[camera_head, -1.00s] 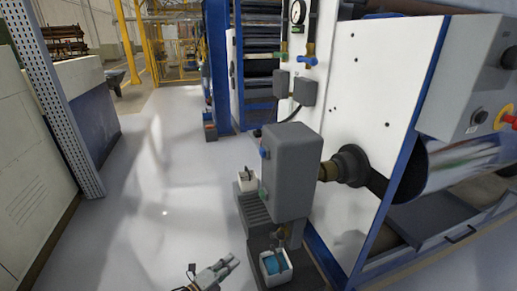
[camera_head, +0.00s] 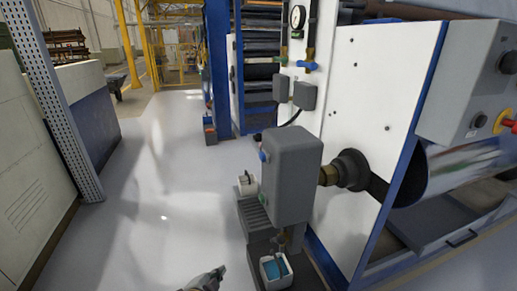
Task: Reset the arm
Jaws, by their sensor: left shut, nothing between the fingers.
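My left gripper (camera_head: 219,272) shows at the bottom edge of the head view, over the pale floor. It is shut and empty, just left of the small white box with blue contents (camera_head: 275,270). A gap of floor shows between the gripper and the box. Most of my left arm is below the picture. My right gripper is not in view.
A grey machine box (camera_head: 291,175) on a dark base stands right of the gripper, joined by a shaft to the white machine panel (camera_head: 370,120). A roller (camera_head: 460,165) is at the right. The floor aisle (camera_head: 165,190) on the left is clear.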

